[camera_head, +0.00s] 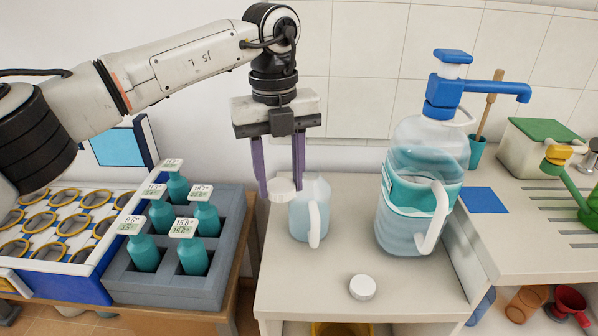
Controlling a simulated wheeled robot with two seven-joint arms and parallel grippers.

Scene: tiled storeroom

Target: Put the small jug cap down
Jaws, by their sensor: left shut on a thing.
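My left gripper (281,185) points down with its two purple fingers shut on a round white cap, the small jug cap (282,192). The cap is held in the air by the upper left side of the small jug (303,215). This jug is translucent pale blue with a white handle and stands on the light counter (300,285). I cannot tell whether the cap touches the jug. A second white cap (362,288) lies on the counter in front. My right gripper is not in view.
A large jug (410,200) with a blue pump (448,85) stands right of the small jug. A grey rack (165,290) of teal bottles is at left. The counter's front left is clear. A blue mat (484,200) lies at right.

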